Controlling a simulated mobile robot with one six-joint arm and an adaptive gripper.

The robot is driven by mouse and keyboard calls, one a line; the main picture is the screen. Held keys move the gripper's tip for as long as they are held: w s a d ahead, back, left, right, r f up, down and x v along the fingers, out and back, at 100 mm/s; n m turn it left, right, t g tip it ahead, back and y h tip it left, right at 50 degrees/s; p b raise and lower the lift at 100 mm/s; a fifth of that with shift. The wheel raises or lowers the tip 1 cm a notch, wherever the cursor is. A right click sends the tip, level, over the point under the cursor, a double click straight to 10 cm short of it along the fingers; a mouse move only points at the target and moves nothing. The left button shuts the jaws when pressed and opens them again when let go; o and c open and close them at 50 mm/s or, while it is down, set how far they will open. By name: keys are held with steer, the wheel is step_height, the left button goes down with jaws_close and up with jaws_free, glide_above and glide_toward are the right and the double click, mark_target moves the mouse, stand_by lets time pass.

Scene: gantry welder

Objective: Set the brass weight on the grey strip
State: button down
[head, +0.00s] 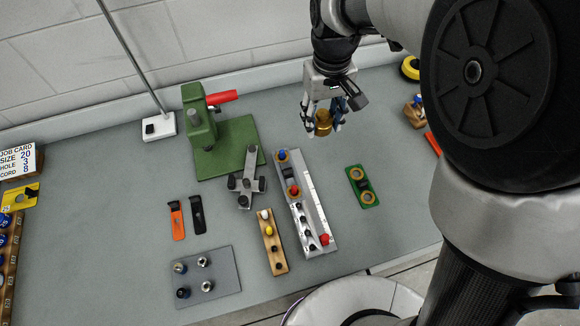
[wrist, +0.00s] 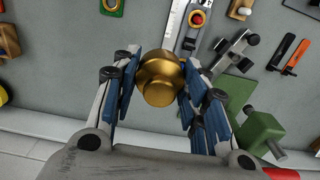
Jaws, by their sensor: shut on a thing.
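My gripper (head: 323,121) is shut on the brass weight (head: 323,127) and holds it above the bench, behind the long grey strip (head: 316,214). In the wrist view, the round gold weight (wrist: 160,78) sits between the blue-padded fingers of my gripper (wrist: 158,84). The long grey strip carries blue, black and red knobs and has a pale, ruler-like edge with marks. Part of it shows at the top of the wrist view (wrist: 174,28), apart from the weight.
A green press (head: 233,145) with a red handle stands behind left. A grey cross-shaped fixture (head: 246,182) and a wooden strip (head: 273,250) lie left of the grey strip. A green plate with rings (head: 363,186) lies right. A grey peg plate (head: 222,268) is at front left.

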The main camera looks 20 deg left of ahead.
step_height(320, 180, up, 3)
steer(key=n, duration=0.2)
glide_above(288, 169)
step_height(288, 169, down, 20)
steer(key=b, duration=0.6)
steer(key=shift+w+a, duration=0.1)
steer(key=shift+f, duration=0.1)
steer(key=c, duration=0.9)
jaws_free()
steer(key=shift+c, duration=0.2)
step_height(288, 169, up, 12)
steer(key=p, duration=0.3)
